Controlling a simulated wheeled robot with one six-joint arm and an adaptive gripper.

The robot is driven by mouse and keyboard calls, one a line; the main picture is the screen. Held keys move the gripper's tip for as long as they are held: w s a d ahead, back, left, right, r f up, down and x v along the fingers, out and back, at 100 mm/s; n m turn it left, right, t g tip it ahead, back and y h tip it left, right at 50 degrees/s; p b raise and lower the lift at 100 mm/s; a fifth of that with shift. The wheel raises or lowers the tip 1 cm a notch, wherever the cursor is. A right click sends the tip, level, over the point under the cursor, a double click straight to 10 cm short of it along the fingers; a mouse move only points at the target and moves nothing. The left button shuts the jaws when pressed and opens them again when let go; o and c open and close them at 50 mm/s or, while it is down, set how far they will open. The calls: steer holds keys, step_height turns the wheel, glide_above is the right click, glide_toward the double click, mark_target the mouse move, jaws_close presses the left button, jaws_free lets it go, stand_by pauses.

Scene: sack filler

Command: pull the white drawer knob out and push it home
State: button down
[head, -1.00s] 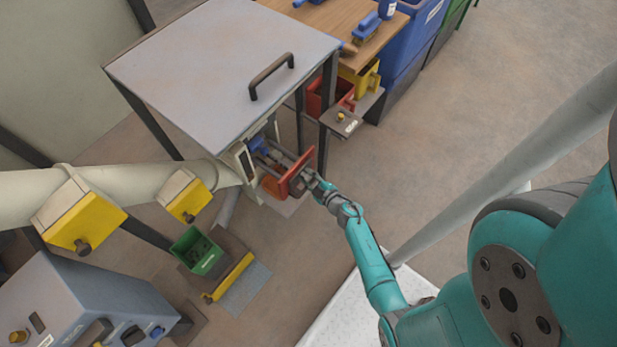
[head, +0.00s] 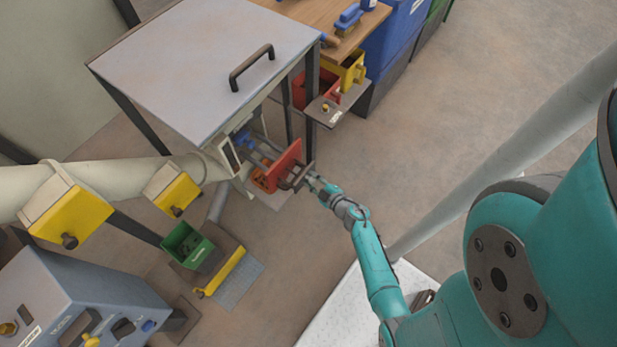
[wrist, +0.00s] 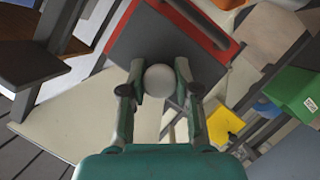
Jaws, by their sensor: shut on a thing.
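The white drawer knob (wrist: 160,86) sits between the two fingers of my gripper (wrist: 160,72), which is shut on it in the wrist view. Behind the knob is a dark grey panel in a red frame, the drawer front (wrist: 205,25). In the head view the red drawer front (head: 286,160) stands out from the machine's face, with grey rails showing behind it. My gripper (head: 312,183) is at its outer side there; the knob is hidden in that view.
A grey-topped table with a black handle (head: 250,66) stands over the drawer. A small shelf (head: 338,108) and red and yellow bins are to the right. A green bin (head: 187,246) and yellow-edged step are below. Open floor lies right of the drawer.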

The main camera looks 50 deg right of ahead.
steer(key=c, duration=0.8)
jaws_free()
steer(key=shift+s, duration=0.1)
steer(key=v, duration=0.7)
steer(key=shift+s, duration=0.15)
steer(key=shift+a, duration=0.1)
steer(key=s+a+r+t, duration=0.1)
steer(key=s+a+r, duration=0.1)
steer(key=a+r, duration=0.5)
steer(key=s+a+r+m+y, duration=0.1)
steer(key=s+a+r, duration=0.3)
steer(key=r, duration=0.4)
steer(key=s+a+r+m+y, duration=0.1)
steer(key=s+a+r+m, duration=0.1)
steer(key=s+a+r, duration=0.3)
steer(key=s+a+r+m+y, duration=0.1)
steer(key=s+a+r, duration=0.3)
steer(key=s+r, duration=0.4)
steer(key=shift+s+a+r+m, duration=0.1)
steer(key=shift+r+m, duration=0.3)
steer(key=shift+r, duration=0.7)
steer(key=shift+a+r+m, duration=0.1)
steer(key=shift+r+m, duration=0.3)
steer(key=shift+r, duration=0.7)
